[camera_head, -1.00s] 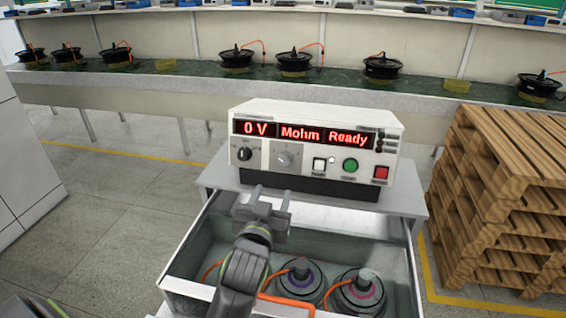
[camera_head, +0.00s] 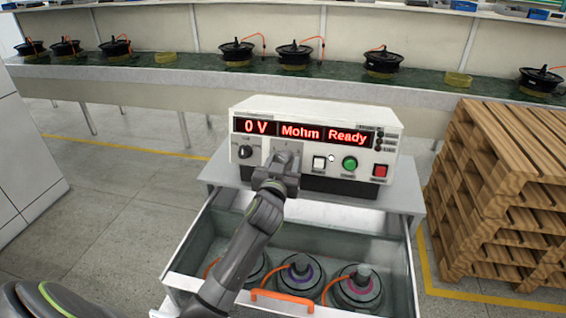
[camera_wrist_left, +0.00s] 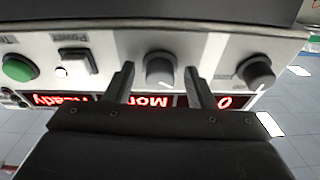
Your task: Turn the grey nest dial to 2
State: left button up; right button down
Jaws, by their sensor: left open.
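The white tester (camera_head: 330,112) stands on a grey cabinet and its display reads 0 V, Mohm, Ready. The grey dial (camera_wrist_left: 160,69) is on its front panel, between the black dial (camera_wrist_left: 256,72) and the white power button (camera_wrist_left: 76,62). In the head view my left gripper (camera_head: 281,163) is in front of the grey dial and mostly hides it. In the left wrist view, which is upside down, the left gripper (camera_wrist_left: 159,76) is open with one finger on each side of the grey dial. A gap shows on both sides. My right gripper is out of view.
A green button (camera_head: 350,164) and a red button (camera_head: 380,171) sit right of the dial. Wooden pallets (camera_head: 500,190) stand at right. A motor-laden bench (camera_head: 210,84) runs behind.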

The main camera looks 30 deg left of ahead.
pick_arm(q)
jog(key=c, duration=0.7)
jog(key=shift+c, duration=1.4)
jog(key=shift+r, duration=0.1)
